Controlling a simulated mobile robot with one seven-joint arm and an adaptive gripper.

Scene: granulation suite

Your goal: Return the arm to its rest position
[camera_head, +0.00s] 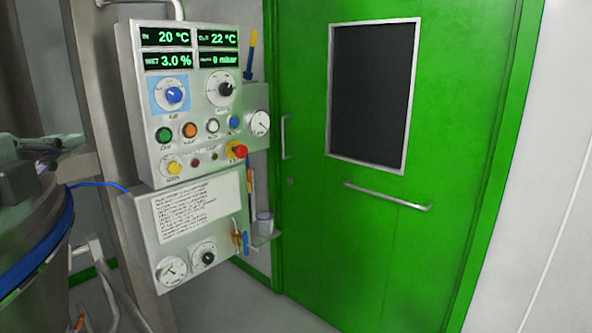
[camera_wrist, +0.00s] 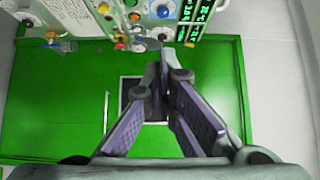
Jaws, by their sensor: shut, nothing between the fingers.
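My gripper (camera_wrist: 165,68) shows in the wrist view, its two fingers with purple-grey pads meeting at the tips. It is shut and empty. It points toward the green door and the control panel, which appear upside down in this view. I cannot tell how far the fingertips are from the panel.
A green door (camera_head: 300,230) with a dark window (camera_head: 370,95) and a push bar (camera_head: 388,196) fills the centre. A metal vessel with a blue band (camera_head: 40,245) stands at the left edge. A small cup (camera_head: 265,222) sits on a bracket by the panel. Floor shows below the panel.

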